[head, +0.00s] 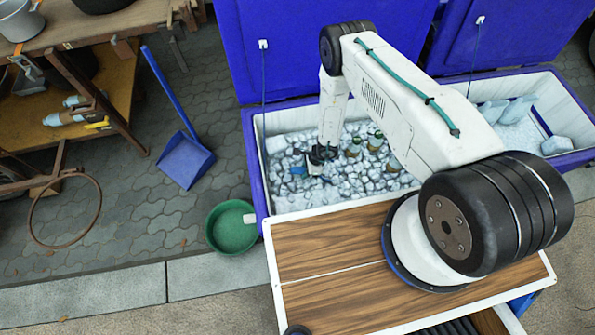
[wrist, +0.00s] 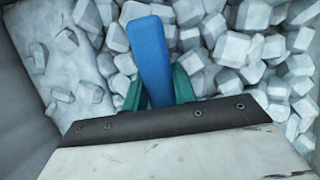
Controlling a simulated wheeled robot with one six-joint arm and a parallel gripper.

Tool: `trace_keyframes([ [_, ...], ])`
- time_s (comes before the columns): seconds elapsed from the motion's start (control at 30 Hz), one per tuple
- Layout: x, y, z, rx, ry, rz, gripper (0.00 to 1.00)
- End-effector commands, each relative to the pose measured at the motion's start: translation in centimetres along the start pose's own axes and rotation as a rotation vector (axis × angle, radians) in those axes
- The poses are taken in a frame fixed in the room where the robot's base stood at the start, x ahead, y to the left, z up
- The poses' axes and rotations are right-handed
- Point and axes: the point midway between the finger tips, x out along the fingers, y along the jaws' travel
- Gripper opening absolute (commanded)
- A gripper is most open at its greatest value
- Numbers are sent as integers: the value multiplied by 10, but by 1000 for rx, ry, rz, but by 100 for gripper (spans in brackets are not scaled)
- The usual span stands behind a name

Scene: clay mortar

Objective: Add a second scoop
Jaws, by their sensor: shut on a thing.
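My gripper (head: 320,158) is low in the left bay of the ice chest, at the ice. In the wrist view its green fingers (wrist: 158,98) are shut on the blue handle (wrist: 151,52) of a scoop. The scoop's bowl cannot be made out in either view. Loose ice cubes (head: 350,188) fill the left bay and surround the handle in the wrist view (wrist: 230,48). A round green tub (head: 230,238) stands on the paving, left of the chest; no ice is visible in it.
The chest's pale wall (head: 262,150) is close on the left. Its right bay holds ice (head: 520,135) and pale blocks. A blue dustpan (head: 185,160) lies on the paving. Raised blue lids (head: 310,50) stand behind.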

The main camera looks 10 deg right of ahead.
Motion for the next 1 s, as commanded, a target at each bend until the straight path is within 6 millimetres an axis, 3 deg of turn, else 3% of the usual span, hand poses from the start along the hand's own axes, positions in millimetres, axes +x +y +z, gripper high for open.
trace_keyframes([
  [0.37,-17,0,-39,2,1,-1,0],
  [1.0,-81,-1,-3,-2,108,0,0],
])
